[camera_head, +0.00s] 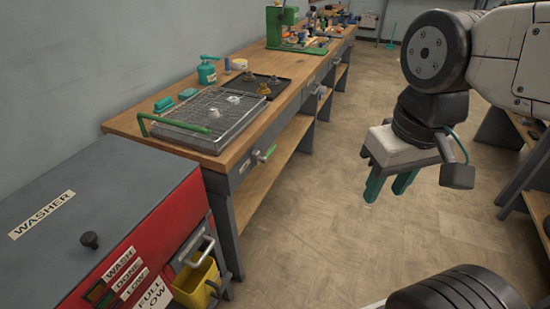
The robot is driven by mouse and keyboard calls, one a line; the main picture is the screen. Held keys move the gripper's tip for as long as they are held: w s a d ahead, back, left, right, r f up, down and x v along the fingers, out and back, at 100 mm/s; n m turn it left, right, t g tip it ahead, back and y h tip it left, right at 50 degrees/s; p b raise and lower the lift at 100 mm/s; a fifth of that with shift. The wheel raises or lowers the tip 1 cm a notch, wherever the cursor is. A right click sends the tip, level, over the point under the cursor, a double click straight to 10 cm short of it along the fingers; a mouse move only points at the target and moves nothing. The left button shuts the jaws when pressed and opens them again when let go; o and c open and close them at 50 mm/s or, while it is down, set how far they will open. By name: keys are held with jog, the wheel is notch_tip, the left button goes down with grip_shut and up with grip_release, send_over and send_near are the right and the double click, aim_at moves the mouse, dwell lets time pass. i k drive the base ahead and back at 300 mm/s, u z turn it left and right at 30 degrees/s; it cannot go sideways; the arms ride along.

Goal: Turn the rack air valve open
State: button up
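A wire rack (205,119) sits in a metal tray on the wooden workbench at left. A green bar (165,124) runs along its near left side. My gripper (386,190) hangs over open floor at right, well away from the bench. Its two teal fingers point down, apart, with nothing between them.
A red and grey washer (90,225) with a yellow bucket (197,281) stands at the near left. A dark tray (256,85), a teal can (207,71) and a green press (280,25) are farther along the workbench (150,133). The floor (330,230) between is clear.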

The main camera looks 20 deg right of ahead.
aim_at(264, 160)
jog(key=u, duration=0.3)
jog(key=i, duration=0.95)
jog(key=z, duration=0.45)
